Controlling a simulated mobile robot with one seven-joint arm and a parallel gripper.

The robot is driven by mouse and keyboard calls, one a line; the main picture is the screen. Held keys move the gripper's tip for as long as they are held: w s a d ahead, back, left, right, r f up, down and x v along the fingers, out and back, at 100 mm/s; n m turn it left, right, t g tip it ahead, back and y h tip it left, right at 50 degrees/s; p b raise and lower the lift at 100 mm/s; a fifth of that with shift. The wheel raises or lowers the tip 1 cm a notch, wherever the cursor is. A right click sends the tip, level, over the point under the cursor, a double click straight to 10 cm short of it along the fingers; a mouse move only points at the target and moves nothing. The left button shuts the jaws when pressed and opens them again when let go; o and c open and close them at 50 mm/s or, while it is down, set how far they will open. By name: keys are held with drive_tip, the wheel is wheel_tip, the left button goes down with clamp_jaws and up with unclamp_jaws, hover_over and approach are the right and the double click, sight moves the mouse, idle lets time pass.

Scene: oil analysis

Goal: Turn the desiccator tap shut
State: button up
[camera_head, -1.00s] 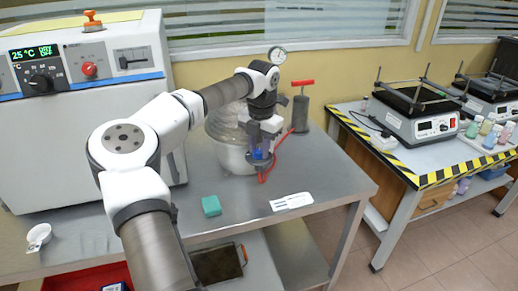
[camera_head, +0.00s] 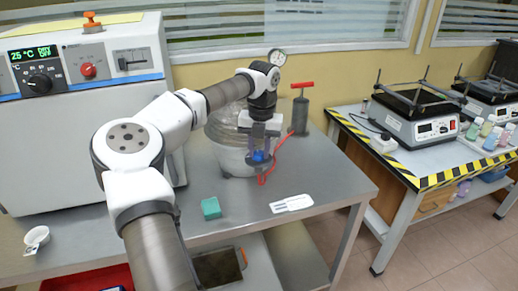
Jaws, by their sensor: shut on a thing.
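The desiccator (camera_head: 229,133) is a round, clear-lidded vessel with a pale lower body. It stands on the metal table behind my forearm. Its blue tap (camera_head: 259,156) sits at its right side, with a red hose (camera_head: 284,146) running from there. My gripper (camera_head: 260,154) points down at the vessel's right side and is shut on the blue tap. The fingers cover part of the tap, so I cannot tell its handle's exact angle.
A hand pump (camera_head: 300,112) with a red handle stands right of the desiccator. A green block (camera_head: 211,208) and a white labelled card (camera_head: 291,204) lie in front. An oven (camera_head: 85,120) fills the left. The table's right front is mostly clear.

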sight(262, 153)
drive_tip(key=shift+r, duration=0.1)
drive_tip(key=o, duration=0.7)
drive_tip(key=r, duration=0.4)
drive_tip(key=r+b, duration=0.1)
drive_tip(key=r, duration=0.8)
drive_tip(key=shift+d+r, duration=0.35)
drive_tip(key=shift+r, duration=0.05)
drive_tip(key=shift+d+f, duration=0.1)
